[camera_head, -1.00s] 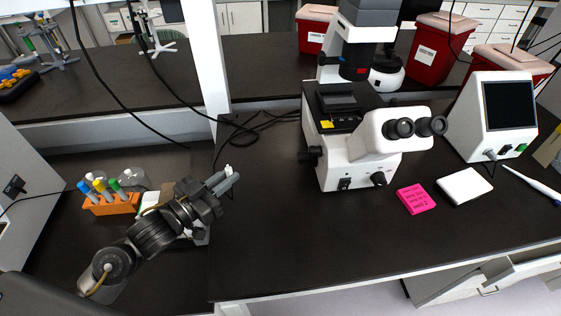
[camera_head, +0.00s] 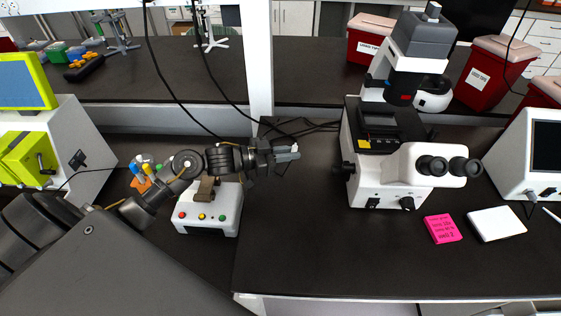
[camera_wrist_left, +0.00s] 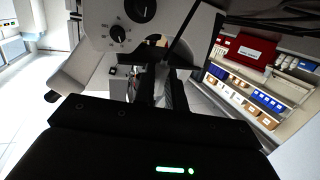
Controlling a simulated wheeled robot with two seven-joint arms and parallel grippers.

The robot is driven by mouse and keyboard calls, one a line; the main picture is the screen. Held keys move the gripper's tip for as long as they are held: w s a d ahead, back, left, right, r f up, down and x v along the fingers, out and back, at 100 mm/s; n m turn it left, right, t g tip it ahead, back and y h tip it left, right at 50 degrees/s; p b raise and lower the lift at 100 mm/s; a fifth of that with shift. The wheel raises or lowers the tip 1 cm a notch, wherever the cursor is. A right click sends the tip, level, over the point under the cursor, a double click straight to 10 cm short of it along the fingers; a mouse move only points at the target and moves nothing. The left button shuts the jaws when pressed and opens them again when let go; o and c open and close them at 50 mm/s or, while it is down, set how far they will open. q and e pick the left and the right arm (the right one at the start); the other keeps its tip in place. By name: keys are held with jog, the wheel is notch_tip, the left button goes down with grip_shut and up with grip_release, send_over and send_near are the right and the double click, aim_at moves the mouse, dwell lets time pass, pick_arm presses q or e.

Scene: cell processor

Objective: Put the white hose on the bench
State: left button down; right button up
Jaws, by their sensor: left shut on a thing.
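My left gripper (camera_head: 287,154) is above the black bench (camera_head: 330,250), left of the microscope, with its fingers pointing right. It is shut on a small white piece, which I take to be the white hose (camera_head: 295,147). Only a bit of the hose shows at the fingertips in the head view; the rest is hidden. In the left wrist view, the fingers (camera_wrist_left: 160,88) are dark and close together, and the held piece is hard to make out. My right gripper is not in view.
A white microscope (camera_head: 405,165) stands right of the gripper. A pink note block (camera_head: 443,229) and a white pad (camera_head: 497,223) lie in front of it. A white device with coloured buttons (camera_head: 210,212) sits below my left arm. The front middle of the bench is clear.

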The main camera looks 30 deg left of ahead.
aim_at(279, 186)
pick_arm(q)
jog(key=f+m+g, duration=0.1)
jog(key=s+a+f+m+g+h, duration=0.1)
jog(key=f, duration=0.1)
jog(key=s+f+m+g+h, duration=0.1)
jog(key=shift+s+a+f+g+p, duration=0.15)
jog(key=shift+a+f+g+p, duration=0.1)
jog(key=shift+a+g+p, duration=0.15)
jog(key=shift+s+d+f+m+g, duration=0.15)
jog(key=shift+s+m+g, duration=0.15)
jog(key=shift+s, duration=0.05)
notch_tip(279, 186, down, 6)
jog(key=b, duration=0.6)
jog(key=c, duration=1.4)
grip_release()
jog(key=shift+o, duration=0.2)
